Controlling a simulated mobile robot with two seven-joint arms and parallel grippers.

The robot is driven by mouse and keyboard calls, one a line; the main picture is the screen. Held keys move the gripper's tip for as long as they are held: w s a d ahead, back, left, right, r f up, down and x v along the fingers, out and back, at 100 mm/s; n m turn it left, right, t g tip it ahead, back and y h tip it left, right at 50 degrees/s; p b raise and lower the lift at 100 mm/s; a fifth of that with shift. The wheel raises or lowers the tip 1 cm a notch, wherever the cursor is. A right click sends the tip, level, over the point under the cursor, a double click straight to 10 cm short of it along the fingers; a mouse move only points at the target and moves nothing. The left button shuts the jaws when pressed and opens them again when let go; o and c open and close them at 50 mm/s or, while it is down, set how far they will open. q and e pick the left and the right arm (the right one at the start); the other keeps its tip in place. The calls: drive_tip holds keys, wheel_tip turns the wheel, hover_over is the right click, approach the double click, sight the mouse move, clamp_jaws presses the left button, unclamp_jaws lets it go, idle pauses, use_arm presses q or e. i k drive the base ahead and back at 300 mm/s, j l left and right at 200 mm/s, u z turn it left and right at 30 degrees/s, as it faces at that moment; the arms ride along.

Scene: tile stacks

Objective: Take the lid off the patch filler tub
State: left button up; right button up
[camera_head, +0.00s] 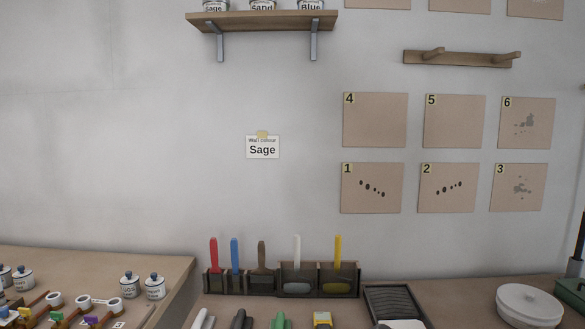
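A round white tub (529,312) stands at the right end of the bench, cut off by the bottom edge of the head view. Neither of my grippers is in view.
A dark rack (280,282) holds several coloured-handled tools at the bench's back edge. A dark tray (393,304) lies between the rack and the tub. A green object (571,290) is close behind the tub. Small jars (154,287) stand on the left table.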

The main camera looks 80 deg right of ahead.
sight(531, 302)
drive_tip(key=z, duration=3.15)
